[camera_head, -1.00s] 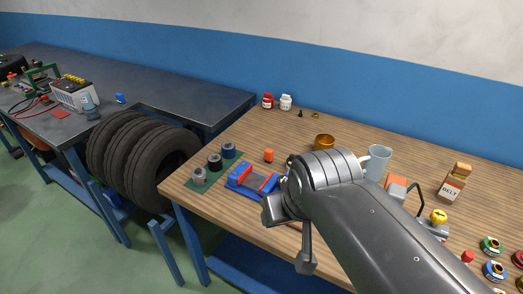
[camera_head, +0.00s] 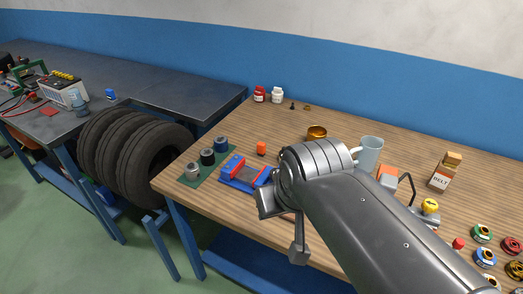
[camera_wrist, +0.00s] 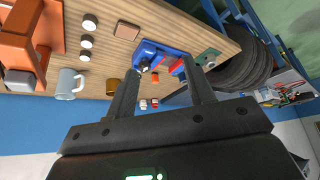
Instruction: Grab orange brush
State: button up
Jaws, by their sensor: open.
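I cannot tell for sure which thing is the orange brush. An orange piece with a grey part (camera_head: 388,174) lies right of the glass mug in the head view. A large orange object (camera_wrist: 28,38) fills the upper left of the wrist view, cut off by the edge. A small orange cylinder (camera_head: 261,148) stands behind the blue vise, and it also shows in the wrist view (camera_wrist: 155,78). My gripper (camera_wrist: 157,68) is open and empty, with its two fingers apart. In the head view it is mostly hidden by my arm.
The wooden table (camera_head: 330,118) holds a blue vise (camera_head: 238,184), a copper cup (camera_head: 317,133), a glass mug (camera_head: 369,152) and a belt box (camera_head: 440,177). Several coloured spools lie at the right. Tyres (camera_head: 135,150) stand left of the table. The back middle is mostly clear.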

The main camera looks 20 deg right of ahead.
jog(key=n+g+y, duration=0.2)
jog(key=n+y, duration=0.1)
jog(key=n, duration=0.6)
send_over(262, 143)
jog(key=s+d, duration=0.2)
notch_tip(262, 143, down, 14)
jog(key=x, duration=0.7)
jog(key=s+x, duration=0.1)
jog(key=x, duration=0.3)
jog(key=shift+f, duration=0.25)
grip_shut()
jog(key=shift+r, duration=0.15)
